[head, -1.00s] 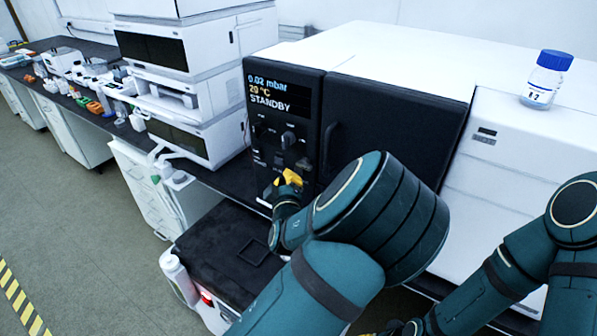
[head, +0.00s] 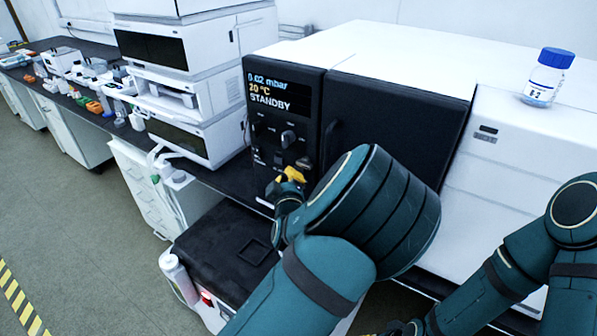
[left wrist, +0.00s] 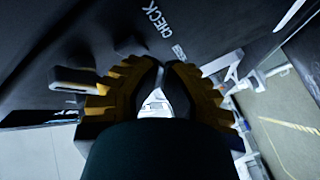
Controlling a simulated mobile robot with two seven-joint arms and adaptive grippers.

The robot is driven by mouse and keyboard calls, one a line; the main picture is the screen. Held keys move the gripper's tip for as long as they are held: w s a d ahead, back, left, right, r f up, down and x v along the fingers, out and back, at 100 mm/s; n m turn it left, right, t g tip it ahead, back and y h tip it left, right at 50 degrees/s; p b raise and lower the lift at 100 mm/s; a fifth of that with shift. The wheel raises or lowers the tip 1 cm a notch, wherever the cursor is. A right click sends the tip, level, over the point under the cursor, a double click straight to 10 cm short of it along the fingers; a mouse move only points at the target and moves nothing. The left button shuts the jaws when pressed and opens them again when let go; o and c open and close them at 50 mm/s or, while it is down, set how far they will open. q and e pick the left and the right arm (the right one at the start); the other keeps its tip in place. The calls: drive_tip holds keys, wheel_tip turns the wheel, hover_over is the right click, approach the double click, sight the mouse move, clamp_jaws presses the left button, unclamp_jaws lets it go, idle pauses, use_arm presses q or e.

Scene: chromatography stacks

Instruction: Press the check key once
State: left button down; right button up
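The dark control panel (head: 262,130) reads 0.02 mbar, 20 °C and STANDBY in the head view. Knobs and small keys sit below the display. My left gripper (head: 292,174), with yellow fingers, is at the lower part of this panel and hides some of it. In the left wrist view the CHECK label (left wrist: 158,22) shows on the dark panel just beyond the fingertips. My left gripper (left wrist: 163,68) looks shut and empty, its tips nearly meeting. The check key itself is not clearly seen, and contact cannot be told. My right gripper (head: 402,328) is barely in view at the bottom edge.
A dark door with a handle (head: 329,145) is right of the panel. A blue-capped bottle (head: 545,80) stands on the white unit at right. White stacked instruments (head: 190,80) stand at left. A black-topped box (head: 228,250) is below the bench.

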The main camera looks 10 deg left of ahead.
use_arm(q)
drive_tip(key=shift+w+d, duration=0.1)
drive_tip(key=shift+w, duration=0.25)
idle(0.7)
drive_tip(key=shift+s, duration=0.1)
drive_tip(key=shift+s+a+b, duration=0.25)
drive_tip(key=shift+s+b, duration=0.15)
drive_tip(key=shift+s, duration=0.25)
idle(0.3)
drive_tip(key=s, duration=0.1)
drive_tip(key=s+a, duration=0.1)
drive_tip(key=s, duration=0.2)
drive_tip(key=shift+s+a+b, duration=0.35)
drive_tip(key=shift+s+b, duration=0.05)
idle(0.4)
